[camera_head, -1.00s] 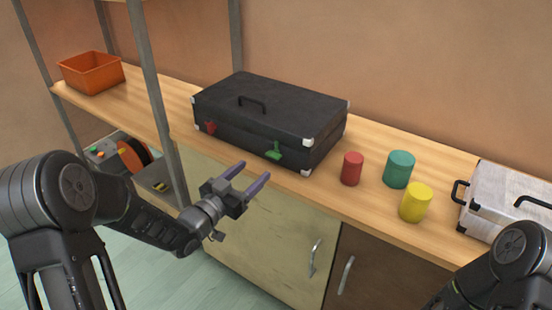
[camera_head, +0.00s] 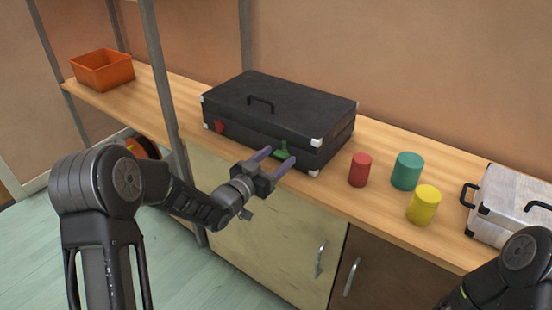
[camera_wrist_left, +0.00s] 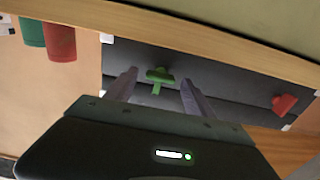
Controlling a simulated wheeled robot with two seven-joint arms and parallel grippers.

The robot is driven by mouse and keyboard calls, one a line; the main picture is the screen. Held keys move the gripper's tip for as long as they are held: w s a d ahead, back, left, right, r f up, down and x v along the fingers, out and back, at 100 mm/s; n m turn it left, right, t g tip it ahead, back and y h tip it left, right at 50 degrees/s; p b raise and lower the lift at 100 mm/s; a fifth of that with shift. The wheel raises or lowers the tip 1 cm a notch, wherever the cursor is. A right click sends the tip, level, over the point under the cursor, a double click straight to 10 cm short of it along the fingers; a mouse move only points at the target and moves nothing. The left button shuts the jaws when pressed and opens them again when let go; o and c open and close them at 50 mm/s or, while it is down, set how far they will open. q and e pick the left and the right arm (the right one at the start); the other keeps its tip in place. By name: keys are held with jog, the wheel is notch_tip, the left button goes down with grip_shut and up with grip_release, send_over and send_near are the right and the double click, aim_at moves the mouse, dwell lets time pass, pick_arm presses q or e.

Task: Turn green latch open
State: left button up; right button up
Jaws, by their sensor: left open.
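A black case (camera_head: 275,108) with a top handle and pale metal corners lies shut on the wooden counter. Its green latch (camera_head: 282,149) is on the front face, toward the right, and a red latch (camera_head: 219,127) is toward the left. My left gripper (camera_head: 276,156) is open and empty just in front of the green latch. In the left wrist view the green latch (camera_wrist_left: 159,78) shows between the two open fingers (camera_wrist_left: 158,92), with its stem hanging toward the gripper. I cannot tell whether a finger touches it. The red latch (camera_wrist_left: 284,103) is off to the right there. My right gripper is out of view.
Red (camera_head: 360,170), teal (camera_head: 407,171) and yellow (camera_head: 423,205) cylinders stand right of the case. A silver case (camera_head: 512,207) is at the far right, an orange bin (camera_head: 103,70) at the far left. A grey shelf post (camera_head: 161,84) rises near my left arm.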

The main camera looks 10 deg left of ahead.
pick_arm(q)
jog(key=shift+c, duration=0.2)
grip_shut()
dwell(0.6)
